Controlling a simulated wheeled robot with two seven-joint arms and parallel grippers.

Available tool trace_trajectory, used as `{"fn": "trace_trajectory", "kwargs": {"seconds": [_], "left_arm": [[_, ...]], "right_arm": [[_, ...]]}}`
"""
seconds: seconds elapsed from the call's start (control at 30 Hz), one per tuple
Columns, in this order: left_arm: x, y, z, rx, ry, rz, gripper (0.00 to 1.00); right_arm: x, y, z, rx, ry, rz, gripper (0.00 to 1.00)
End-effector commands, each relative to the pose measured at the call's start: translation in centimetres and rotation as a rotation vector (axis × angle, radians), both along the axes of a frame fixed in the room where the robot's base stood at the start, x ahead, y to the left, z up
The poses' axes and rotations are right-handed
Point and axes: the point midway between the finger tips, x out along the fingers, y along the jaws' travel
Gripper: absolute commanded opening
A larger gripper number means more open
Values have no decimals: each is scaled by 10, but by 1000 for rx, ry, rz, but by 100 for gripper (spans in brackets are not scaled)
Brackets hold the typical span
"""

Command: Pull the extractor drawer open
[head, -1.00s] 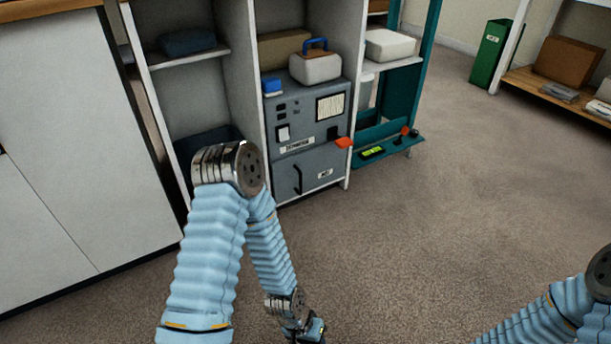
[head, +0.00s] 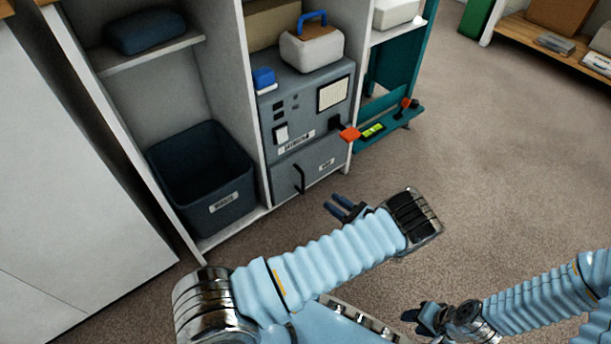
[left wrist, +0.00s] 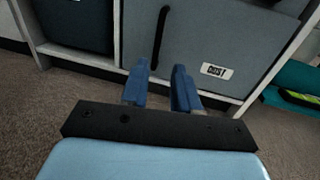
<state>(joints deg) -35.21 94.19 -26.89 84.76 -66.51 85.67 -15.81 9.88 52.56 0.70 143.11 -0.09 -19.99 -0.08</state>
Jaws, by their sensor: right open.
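The extractor (head: 298,110) is a grey cabinet unit with a label panel and switches. Its drawer (head: 322,162) is the lower front, closed, with a black upright bar handle (head: 299,178). In the left wrist view the drawer (left wrist: 215,50) carries a label that seems to read "DUST", and the handle (left wrist: 160,38) stands just beyond my fingers. My left gripper (head: 338,207) is in front of the drawer, to the right of the handle and apart from it. Its blue fingers (left wrist: 160,88) are open with nothing between them. My right gripper (head: 415,317) is low at the bottom, away from the extractor, open.
A dark bin (head: 205,180) stands in the bay left of the extractor. An orange piece (head: 350,134) sticks out at the extractor's right edge. A teal stand (head: 390,125) with small items is to the right. The carpet beyond is clear.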

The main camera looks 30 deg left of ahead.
Motion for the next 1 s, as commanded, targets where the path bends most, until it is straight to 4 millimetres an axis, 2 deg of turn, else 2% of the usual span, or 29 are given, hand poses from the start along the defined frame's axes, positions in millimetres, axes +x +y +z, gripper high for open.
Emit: {"fn": "trace_trajectory", "kwargs": {"seconds": [0.3, 0.5, 0.7, 1.0], "left_arm": [[12, 71, -1, -4, 3, 8, 30], [19, 107, -2, -6, 2, 7, 30], [23, 123, -1, -6, 2, 5, 30], [23, 125, -1, -7, 2, 5, 29]], "right_arm": [[0, 0, -3, 0, -1, 0, 43], [0, 0, -6, 0, -2, -1, 43], [0, 0, -7, 0, -2, -1, 43], [0, 0, -7, 0, -2, -1, 43]]}}
